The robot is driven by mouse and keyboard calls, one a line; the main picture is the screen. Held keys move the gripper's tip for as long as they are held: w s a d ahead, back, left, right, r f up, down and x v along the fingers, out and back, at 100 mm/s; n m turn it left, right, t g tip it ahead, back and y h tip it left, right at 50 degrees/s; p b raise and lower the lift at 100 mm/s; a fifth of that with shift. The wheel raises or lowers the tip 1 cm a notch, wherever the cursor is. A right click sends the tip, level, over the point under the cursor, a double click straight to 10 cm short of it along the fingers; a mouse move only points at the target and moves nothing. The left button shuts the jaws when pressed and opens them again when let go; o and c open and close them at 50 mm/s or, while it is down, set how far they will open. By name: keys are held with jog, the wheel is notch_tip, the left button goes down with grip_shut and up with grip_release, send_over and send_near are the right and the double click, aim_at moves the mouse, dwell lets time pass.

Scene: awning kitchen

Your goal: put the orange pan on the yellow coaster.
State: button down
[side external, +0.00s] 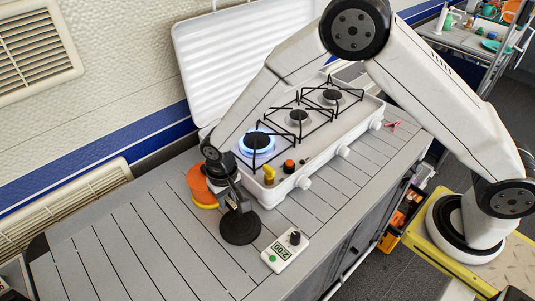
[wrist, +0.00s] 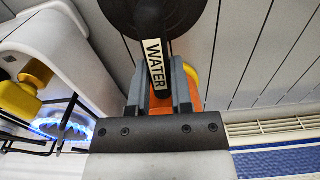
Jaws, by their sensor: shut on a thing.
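My gripper (side external: 236,199) is shut on the narrow handle, labelled WATER (wrist: 154,62), of a dark round pan-like thing. The dark round part (side external: 240,230) is at the fingertips, low over or on the slatted counter; I cannot tell which. It also shows at the top of the wrist view (wrist: 150,12). The orange pan (side external: 198,184) is just left of my gripper, partly hidden by it, and not between the fingers. The yellow coaster (side external: 207,206) shows as a thin edge under the orange pan; the rest is hidden. In the wrist view the orange (wrist: 191,98) shows only partly behind the fingers.
A white stove (side external: 330,137) stands right behind my gripper, its near burner lit with a blue flame (side external: 257,141). A yellow knob-like thing (side external: 269,174) is at its front. A white timer (side external: 286,250) lies right of the dark round part. The counter's left side (side external: 110,250) is clear.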

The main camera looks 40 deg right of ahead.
jog(key=c, duration=0.5)
grip_release()
jog(key=shift+r, duration=0.1)
notch_tip(320, 180, up, 12)
jog(key=shift+r, duration=0.1)
dwell(0.6)
jog(key=shift+s+d+r+n+t, duration=0.15)
jog(key=shift+s+d+t, duration=0.3)
jog(key=shift+s+d, duration=2.55)
jog(key=shift+s+d+r+n+t, duration=0.1)
jog(key=shift+s+d+r+t, duration=0.25)
jog(key=shift+s+d, duration=2.7)
jog(key=shift+s+d+r+n+t, duration=0.15)
jog(key=shift+s+d+t, duration=0.85)
jog(key=shift+d, duration=3.5)
jog(key=shift+s+g, duration=0.5)
